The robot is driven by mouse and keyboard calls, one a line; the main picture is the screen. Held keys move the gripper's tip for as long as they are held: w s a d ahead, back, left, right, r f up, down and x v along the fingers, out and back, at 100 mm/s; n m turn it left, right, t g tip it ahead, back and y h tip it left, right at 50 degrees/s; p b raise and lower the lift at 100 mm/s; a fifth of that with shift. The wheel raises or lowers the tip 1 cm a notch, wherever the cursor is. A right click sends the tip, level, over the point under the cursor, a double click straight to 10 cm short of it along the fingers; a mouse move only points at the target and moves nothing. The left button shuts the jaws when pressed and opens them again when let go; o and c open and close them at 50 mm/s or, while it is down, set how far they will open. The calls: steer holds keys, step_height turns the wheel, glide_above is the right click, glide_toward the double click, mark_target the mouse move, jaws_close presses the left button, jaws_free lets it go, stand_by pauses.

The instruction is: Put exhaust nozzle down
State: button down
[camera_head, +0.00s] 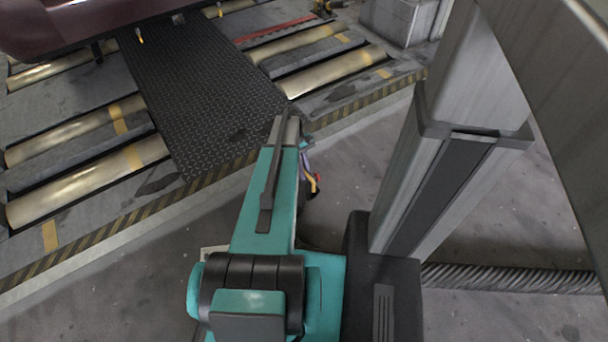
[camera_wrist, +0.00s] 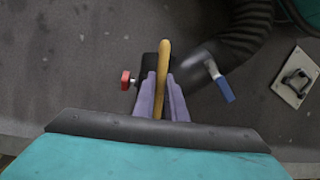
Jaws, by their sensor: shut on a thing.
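The exhaust nozzle (camera_wrist: 200,62) shows in the wrist view as a dark tube with a yellow-orange handle, a red knob at its left and a blue lever at its right. My gripper (camera_wrist: 163,84) has its two purple fingers closed on the yellow-orange handle. A dark ribbed hose (camera_wrist: 250,25) runs from the nozzle to the upper right. In the head view only small red and orange bits of the nozzle (camera_head: 314,182) show beside my teal arm; the rest is hidden. I cannot tell the gap between nozzle and floor.
A ribbed hose (camera_head: 510,279) lies along the floor at right. Dyno rollers (camera_head: 85,193) and a dark tread plate (camera_head: 200,90) lie beyond a striped edge. A dark red vehicle (camera_head: 80,25) stands at upper left. A small plate with a handle (camera_wrist: 296,82) is on the floor. Grey floor at left is clear.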

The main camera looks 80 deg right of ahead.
steer(key=shift+d, duration=0.7)
steer(key=shift+w+f+b, duration=0.1)
steer(key=shift+f+b, duration=0.9)
steer(key=shift+f, duration=0.75)
steer(key=c, duration=1.8)
jaws_free()
steer(key=shift+f, duration=0.1)
steer(key=p+v, duration=0.3)
steer(key=v, duration=0.9)
